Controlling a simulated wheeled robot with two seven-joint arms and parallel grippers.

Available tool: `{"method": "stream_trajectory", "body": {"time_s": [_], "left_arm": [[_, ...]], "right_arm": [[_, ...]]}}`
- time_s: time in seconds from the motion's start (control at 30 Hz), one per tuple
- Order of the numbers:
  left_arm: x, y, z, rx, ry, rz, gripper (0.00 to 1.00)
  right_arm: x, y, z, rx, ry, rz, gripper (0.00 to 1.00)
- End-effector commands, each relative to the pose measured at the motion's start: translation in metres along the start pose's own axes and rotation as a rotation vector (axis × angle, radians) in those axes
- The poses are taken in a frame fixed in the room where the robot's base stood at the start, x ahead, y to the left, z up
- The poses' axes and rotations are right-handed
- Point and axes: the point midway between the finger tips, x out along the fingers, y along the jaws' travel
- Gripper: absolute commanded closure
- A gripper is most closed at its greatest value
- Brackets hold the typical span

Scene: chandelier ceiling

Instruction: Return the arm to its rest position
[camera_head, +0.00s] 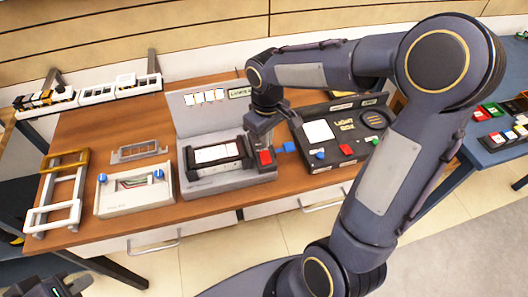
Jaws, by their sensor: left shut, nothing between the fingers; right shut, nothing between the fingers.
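My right arm reaches in from the right and bends over the wooden table (95,130). My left gripper (72,288) shows only in part at the bottom left corner, low in front of the table, shut and empty.
A white box with blue knobs (133,190) and a rack with a yellow top bar (60,190) stand to the left. A dark panel with coloured buttons (340,135) lies right of my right gripper. A blue table (490,152) stands far right. Floor shows in front.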

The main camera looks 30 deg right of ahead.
Motion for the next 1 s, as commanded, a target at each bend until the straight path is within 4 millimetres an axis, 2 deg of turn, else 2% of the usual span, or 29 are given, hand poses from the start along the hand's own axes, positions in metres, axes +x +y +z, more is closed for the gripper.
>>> {"method": "stream_trajectory", "body": {"time_s": [0.27,0.37,0.53,0.7,0.8,1.0], "left_arm": [[0.0,0.0,0.0,0.0,0.0,0.0,1.0],[0.0,0.0,0.0,0.0,0.0,0.0,1.0],[0.0,0.0,0.0,0.0,0.0,0.0,1.0],[0.0,0.0,0.0,0.0,0.0,0.0,1.0],[0.0,0.0,0.0,0.0,0.0,0.0,1.0],[0.0,0.0,0.0,0.0,0.0,0.0,1.0]], "right_arm": [[-0.001,0.0,0.001,0.003,0.003,-0.001,1.0],[-0.01,-0.002,0.01,0.025,0.029,-0.009,1.0],[-0.041,-0.017,0.054,0.132,0.147,-0.056,1.0],[-0.059,-0.045,0.105,0.268,0.309,-0.148,1.0],[-0.061,-0.062,0.127,0.333,0.395,-0.204,1.0],[-0.059,-0.084,0.148,0.41,0.503,-0.283,1.0]]}}
